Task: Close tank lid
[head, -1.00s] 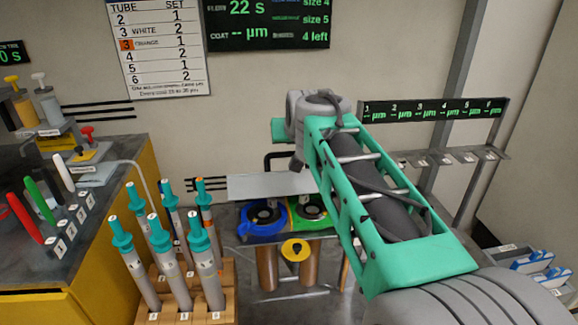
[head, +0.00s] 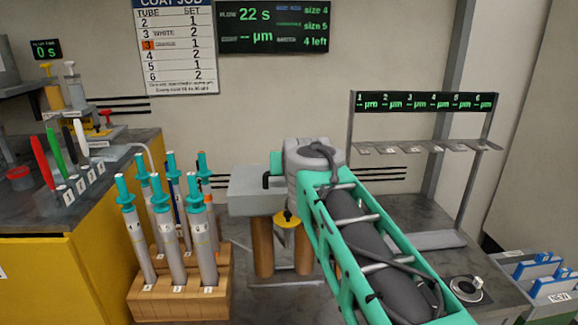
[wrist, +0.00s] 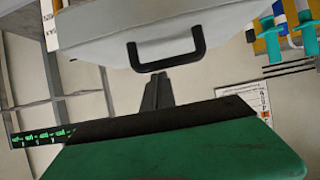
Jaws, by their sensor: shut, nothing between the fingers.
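The tank lid (head: 255,183) is a grey slab with a black bar handle (head: 268,180). In the head view my arm hides the fingers and the lid's right part.
A wooden rack (head: 180,290) of teal-capped tubes stands left of the tank. A numbered hanging rail (head: 425,148) stands at the right rear. A round dark fixture (head: 466,288) sits at the right front of the bench.

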